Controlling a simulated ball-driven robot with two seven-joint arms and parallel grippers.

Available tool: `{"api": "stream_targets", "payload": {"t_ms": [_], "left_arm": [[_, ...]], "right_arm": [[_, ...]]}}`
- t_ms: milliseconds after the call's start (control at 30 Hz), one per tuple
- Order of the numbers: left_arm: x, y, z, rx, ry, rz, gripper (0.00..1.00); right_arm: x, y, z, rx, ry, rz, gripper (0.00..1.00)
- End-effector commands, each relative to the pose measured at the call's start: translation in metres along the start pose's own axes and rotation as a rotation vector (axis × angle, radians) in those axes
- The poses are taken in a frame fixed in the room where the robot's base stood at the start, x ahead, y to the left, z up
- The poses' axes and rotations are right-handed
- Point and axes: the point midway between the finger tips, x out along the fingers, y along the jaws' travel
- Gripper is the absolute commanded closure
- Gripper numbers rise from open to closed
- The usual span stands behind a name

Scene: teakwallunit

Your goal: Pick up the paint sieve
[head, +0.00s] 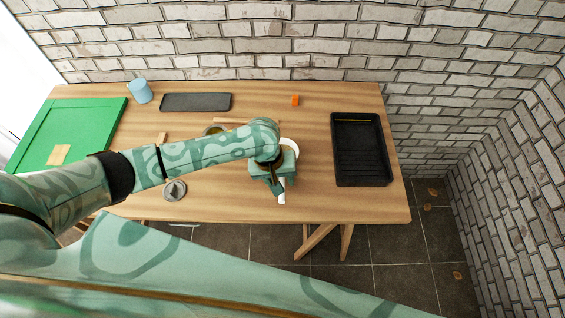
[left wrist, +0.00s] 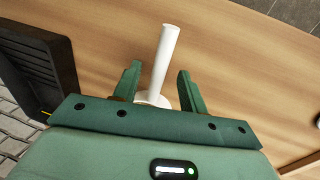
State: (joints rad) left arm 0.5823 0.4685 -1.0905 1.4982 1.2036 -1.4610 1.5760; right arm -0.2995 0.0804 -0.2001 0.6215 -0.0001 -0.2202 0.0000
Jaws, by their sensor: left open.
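The paint sieve, as I take it, is a white item on the wooden table, partly hidden by my left gripper in the head view. Its curved white rim (head: 291,145) shows behind the gripper, and a white handle end shows in front. In the left wrist view the white handle (left wrist: 164,55) runs between the two fingers and meets a wider white part lower down. My left gripper (head: 279,187) is open, its fingers on either side of the handle (left wrist: 160,69). A gap shows on each side. My right gripper is out of view.
A black paint tray (head: 361,150) stands at the right. A green panel (head: 95,125), blue cup (head: 140,92), dark flat tray (head: 196,102) and orange block (head: 295,100) are on the table (head: 320,190). A grey round item (head: 175,190) lies near the front edge. A brick wall stands behind.

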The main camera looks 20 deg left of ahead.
Motion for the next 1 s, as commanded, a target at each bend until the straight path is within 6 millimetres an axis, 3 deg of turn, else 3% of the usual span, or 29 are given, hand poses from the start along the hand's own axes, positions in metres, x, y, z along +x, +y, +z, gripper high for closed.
{"api": "stream_targets", "payload": {"t_ms": [33, 100, 300, 467, 833, 1000], "left_arm": [[0.013, -0.001, 0.000, 0.000, -0.001, -0.001, 0.58], [0.019, -0.001, 0.000, 0.001, 0.000, -0.001, 0.58], [0.017, 0.000, 0.000, 0.001, 0.002, 0.000, 0.58], [0.017, 0.000, 0.000, 0.001, 0.002, 0.000, 0.99], [0.014, 0.000, -0.001, 0.001, 0.003, 0.000, 1.00], [-0.003, 0.004, -0.001, 0.000, 0.003, 0.002, 1.00]], "right_arm": [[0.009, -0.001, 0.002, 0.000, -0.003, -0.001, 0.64], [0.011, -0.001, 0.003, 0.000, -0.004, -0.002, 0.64], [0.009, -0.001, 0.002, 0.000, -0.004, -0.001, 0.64], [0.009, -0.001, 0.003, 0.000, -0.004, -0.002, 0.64], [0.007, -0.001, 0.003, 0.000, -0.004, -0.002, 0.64], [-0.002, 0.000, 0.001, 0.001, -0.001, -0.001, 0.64]]}}
